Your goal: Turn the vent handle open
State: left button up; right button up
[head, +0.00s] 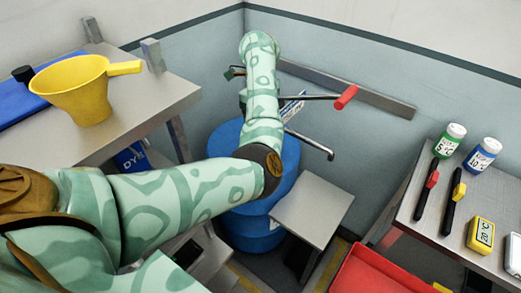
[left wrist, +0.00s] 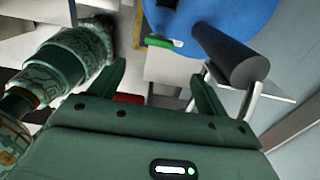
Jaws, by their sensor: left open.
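In the head view a lever with a red grip (head: 345,97) sticks out to the right from behind my left forearm, in front of the wall. I cannot tell which lever is the vent handle. My left gripper (left wrist: 160,85) is open, with nothing between its fingers in the left wrist view. A thick dark cylinder (left wrist: 230,55) lies just beyond its right finger, apart from the gap between the fingers. In the head view my arm mostly hides this gripper. My right gripper is out of view.
A blue drum (head: 255,233) stands below my left forearm, with a grey stand (head: 313,208) beside it. A yellow funnel (head: 80,92) stands on the left bench. Bottles, tools and a yellow meter (head: 481,235) occupy the right bench. A red tray (head: 370,272) is at the bottom.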

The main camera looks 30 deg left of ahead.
pick_arm(q)
notch_tip(320, 180, down, 12)
jog(key=b, duration=0.4)
jog(key=shift+f, duration=0.4)
jog(key=c, duration=1)
